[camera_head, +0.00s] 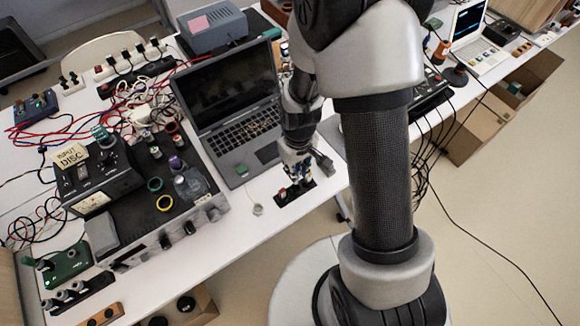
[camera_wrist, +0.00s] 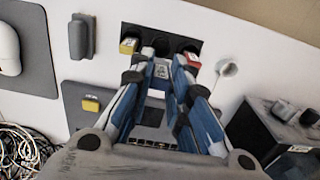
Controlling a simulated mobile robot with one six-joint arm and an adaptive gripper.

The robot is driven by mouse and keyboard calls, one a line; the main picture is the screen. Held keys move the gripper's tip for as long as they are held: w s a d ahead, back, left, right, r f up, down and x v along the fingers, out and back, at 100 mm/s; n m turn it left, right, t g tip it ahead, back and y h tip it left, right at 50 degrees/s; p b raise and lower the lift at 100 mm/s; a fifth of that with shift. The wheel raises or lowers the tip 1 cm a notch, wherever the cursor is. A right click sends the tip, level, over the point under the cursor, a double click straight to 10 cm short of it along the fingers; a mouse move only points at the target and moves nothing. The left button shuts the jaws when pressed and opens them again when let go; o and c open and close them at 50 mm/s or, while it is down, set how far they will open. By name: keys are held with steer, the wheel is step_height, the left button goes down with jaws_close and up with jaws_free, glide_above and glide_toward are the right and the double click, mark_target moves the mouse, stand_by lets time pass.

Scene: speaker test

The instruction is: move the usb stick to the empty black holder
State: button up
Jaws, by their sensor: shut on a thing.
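My gripper (camera_wrist: 166,58) is shut on a small pale grey piece (camera_wrist: 160,71), which looks like the usb stick. Its fingers cover most of that piece. The black holder (camera_wrist: 148,31) lies flat on the white table at the top of the wrist view, right beyond the fingertips. A yellow-topped piece (camera_wrist: 128,46) and a red-topped piece (camera_wrist: 192,62) stand at its left and right. I cannot tell whether the held piece touches the holder. In the head view my gripper (camera_head: 296,172) points down over the holder (camera_head: 304,187) in front of the laptop.
A grey device with knobs (camera_head: 180,232) stands left. A small white round thing (camera_head: 258,209) lies near the table's front edge.

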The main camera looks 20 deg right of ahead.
steer(key=shift+a+f+b, duration=0.1)
steer(key=shift+f+b, duration=0.3)
steer(key=shift+f, duration=0.1)
steer(key=shift+f+b, duration=1.2)
steer(key=shift+f, duration=0.4)
steer(key=shift+f+b, duration=1.15)
steer(key=shift+f, duration=0.25)
stand_by(0.3)
steer(key=o, duration=0.9)
steer(key=shift+c, duration=0.2)
steer(key=shift+o, duration=0.2)
steer(key=o, duration=0.4)
steer(key=shift+c, duration=0.2)
